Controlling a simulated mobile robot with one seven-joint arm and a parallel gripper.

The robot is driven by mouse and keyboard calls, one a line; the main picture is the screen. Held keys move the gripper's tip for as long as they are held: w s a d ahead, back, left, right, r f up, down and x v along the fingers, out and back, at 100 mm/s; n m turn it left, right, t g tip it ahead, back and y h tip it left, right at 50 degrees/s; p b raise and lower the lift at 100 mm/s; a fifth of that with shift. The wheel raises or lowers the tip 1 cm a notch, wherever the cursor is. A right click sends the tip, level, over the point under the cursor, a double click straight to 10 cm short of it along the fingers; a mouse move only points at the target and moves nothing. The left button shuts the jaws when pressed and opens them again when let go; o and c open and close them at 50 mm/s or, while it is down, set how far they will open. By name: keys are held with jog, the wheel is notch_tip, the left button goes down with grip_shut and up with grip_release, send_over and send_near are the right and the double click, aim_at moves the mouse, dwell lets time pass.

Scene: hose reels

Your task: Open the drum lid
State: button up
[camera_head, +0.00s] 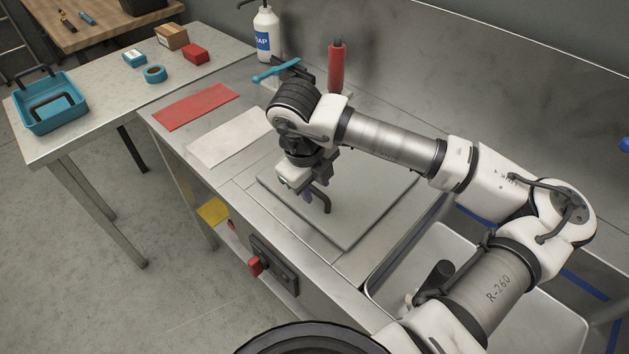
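No drum can be made out for certain in the head view. A flat grey square panel (368,222) lies on the steel counter; I cannot tell whether it is a lid. My gripper (316,203) points down over the left part of this panel. A dark bent piece shows at its fingertips; I cannot tell whether it is a finger or a handle on the panel. The fingers are small and partly hidden by the wrist, so their opening and any contact are unclear.
A sink basin (450,262) lies right of the panel, partly behind my arm. Red (196,106) and white (229,137) mats lie to the left. A soap bottle (265,38) and red cylinder (336,68) stand behind. A red knob (254,267) projects from the counter front.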

grip_shut()
jog(key=shift+r, duration=0.1)
dwell(0.3)
